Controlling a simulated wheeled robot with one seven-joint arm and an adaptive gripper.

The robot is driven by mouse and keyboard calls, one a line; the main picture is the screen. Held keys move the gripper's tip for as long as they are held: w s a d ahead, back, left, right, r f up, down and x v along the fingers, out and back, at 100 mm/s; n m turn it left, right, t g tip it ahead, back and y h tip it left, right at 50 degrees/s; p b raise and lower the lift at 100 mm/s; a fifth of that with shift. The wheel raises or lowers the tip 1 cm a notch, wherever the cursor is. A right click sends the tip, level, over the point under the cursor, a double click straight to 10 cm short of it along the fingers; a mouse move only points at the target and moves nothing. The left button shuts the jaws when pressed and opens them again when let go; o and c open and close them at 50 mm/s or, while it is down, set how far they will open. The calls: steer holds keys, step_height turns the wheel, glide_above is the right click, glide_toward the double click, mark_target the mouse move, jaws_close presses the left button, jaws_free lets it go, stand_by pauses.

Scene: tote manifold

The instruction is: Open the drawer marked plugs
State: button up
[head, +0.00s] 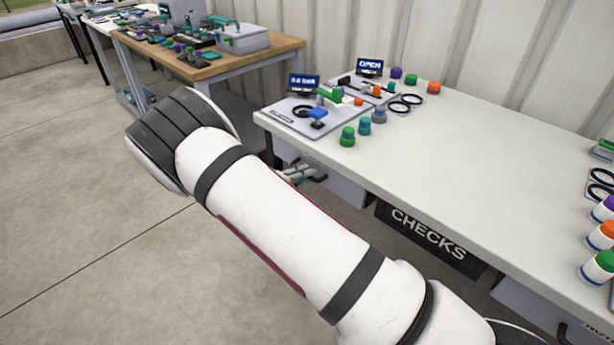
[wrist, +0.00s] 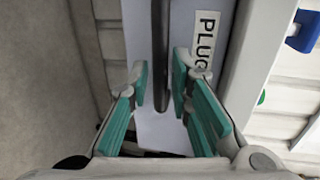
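The drawer marked plugs has a pale front (wrist: 205,62) with a white label (wrist: 204,38) of which "PLUG" can be read in the wrist view. A dark bar handle (wrist: 160,45) runs along this front. My gripper (wrist: 163,80) is open, with teal-padded fingers on both sides of the handle's line. Whether the pads touch the handle cannot be told. In the head view, my gripper (head: 298,173) is small and partly hidden by my arm, at a drawer front (head: 343,188) under the bench's left end. The drawer looks shut.
The white bench top (head: 440,140) overhangs the drawers. A dark "CHECKS" sign (head: 428,232) hangs from its front. Manifold boards (head: 300,128) with displays and several coloured caps stand on its left end. A wooden-topped table (head: 270,45) is behind. Floor on the left is clear.

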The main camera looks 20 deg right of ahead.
steer(key=shift+w+d+f, duration=0.1)
steer(key=shift+w+d, duration=0.2)
steer(key=shift+d, duration=0.3)
jaws_close()
steer(key=f+v, duration=0.2)
steer(key=v, duration=0.9)
steer(key=f+v, duration=0.2)
steer(key=v, duration=0.9)
steer(key=shift+s+a+f, duration=0.25)
steer(key=shift+s+a, duration=0.2)
steer(key=shift+a, duration=0.2)
jaws_free()
